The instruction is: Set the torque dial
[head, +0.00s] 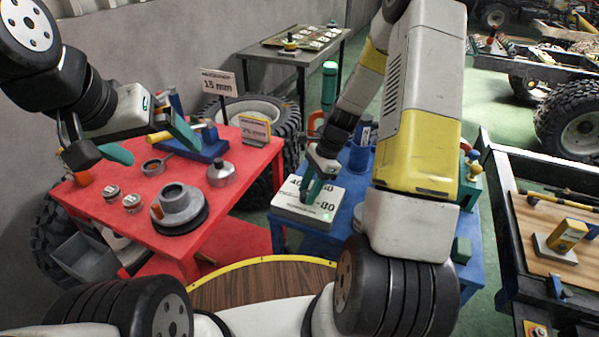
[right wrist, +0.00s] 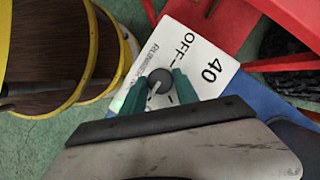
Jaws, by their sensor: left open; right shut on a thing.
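The torque dial is a dark round knob (right wrist: 159,81) on a white box (head: 292,211) that sits on the blue table. The box face carries "OFF", "40", "80" and "RUNNING" marks and a lit green lamp (head: 327,216). My right gripper (head: 313,193) is over the box. In the right wrist view its green fingers (right wrist: 158,90) are shut on the knob, one on each side. A light line shows on the knob, but its exact setting is hard to read. My left gripper (head: 150,144) is open and empty above the red table.
A wooden-topped bench (head: 540,235) stands at right.

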